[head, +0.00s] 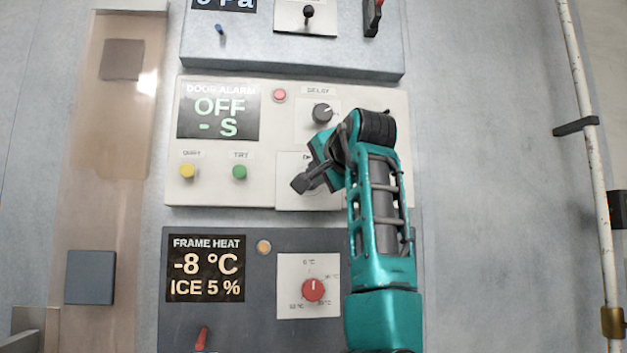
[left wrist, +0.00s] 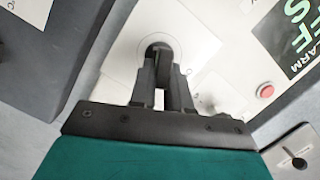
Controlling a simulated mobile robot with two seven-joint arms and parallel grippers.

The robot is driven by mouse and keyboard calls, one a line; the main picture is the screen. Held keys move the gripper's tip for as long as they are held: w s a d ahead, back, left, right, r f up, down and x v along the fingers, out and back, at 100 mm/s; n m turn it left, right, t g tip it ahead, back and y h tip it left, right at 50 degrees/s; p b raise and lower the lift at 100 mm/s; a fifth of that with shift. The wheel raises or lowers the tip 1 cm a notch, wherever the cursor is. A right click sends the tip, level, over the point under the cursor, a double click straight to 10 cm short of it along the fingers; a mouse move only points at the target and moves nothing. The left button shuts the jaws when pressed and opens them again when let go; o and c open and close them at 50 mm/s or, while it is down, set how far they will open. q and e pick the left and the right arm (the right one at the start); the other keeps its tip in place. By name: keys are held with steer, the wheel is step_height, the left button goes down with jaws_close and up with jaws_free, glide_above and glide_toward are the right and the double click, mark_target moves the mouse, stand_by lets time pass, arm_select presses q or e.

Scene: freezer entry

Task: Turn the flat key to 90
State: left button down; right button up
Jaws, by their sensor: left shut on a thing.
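The door alarm panel (head: 225,192) is pale, with a screen reading OFF and - S. On its lower right is a white plate (head: 288,197), mostly covered by my left gripper (head: 304,181). In the left wrist view the fingers (left wrist: 160,84) are close together at a dark round fitting (left wrist: 158,47) on a white plate. They are shut on the flat key there. The key is hidden between and behind the fingers, so its angle cannot be read. The plate's label and any scale are also mostly covered. My right gripper is not in view.
Above the key plate is a black delay knob (head: 322,112). A red lamp (head: 279,95), a yellow button (head: 187,171) and a green button (head: 239,172) sit to the left. The frame heat panel (head: 260,325) with a red knob (head: 313,290) is just below.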

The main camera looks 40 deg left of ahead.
arm_select(q)
steer(key=m, duration=0.3)
steer(key=m+y+b, duration=0.1)
steer(key=m, duration=0.1)
steer(key=shift+f, duration=0.25)
steer(key=shift+c, duration=2)
jaws_free()
steer(key=shift+s, duration=0.1)
steer(key=s+d+b, duration=0.2)
steer(key=s+d, duration=0.2)
steer(key=d, duration=0.1)
steer(key=shift+s+b, duration=0.35)
steer(key=shift+s, duration=0.05)
steer(key=b+v, duration=0.1)
steer(key=v, duration=1.2)
steer(key=shift+b, duration=0.35)
steer(key=shift+a, duration=0.1)
